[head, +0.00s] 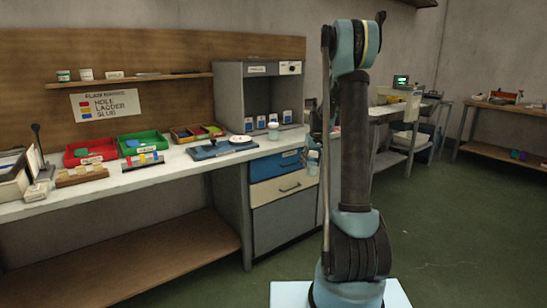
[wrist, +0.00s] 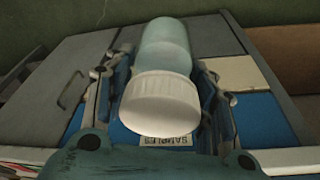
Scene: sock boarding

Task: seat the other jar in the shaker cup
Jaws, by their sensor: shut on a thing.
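My gripper (wrist: 160,95) is shut on a jar (wrist: 160,75), with one finger on each side of it. The jar has a white ribbed lid and a pale green, see-through body. In the head view the held jar (head: 313,163) is small, beside my arm and in front of the drawers, off the bench. Another white-topped jar or cup (head: 273,131) stands near the bench's right front; whether it is in the shaker cup I cannot tell. A blue device (head: 210,151) with a pale round plate (head: 240,141) sits left of it. I cannot make out the shaker cup clearly.
Several small labelled containers (head: 261,122) stand in the grey cabinet's opening. A red bin (head: 90,151), a green bin (head: 142,142) and a rack (head: 143,161) occupy the bench's left. A blue drawer front (head: 276,165) is below the bench. The green floor (head: 460,240) is clear at right.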

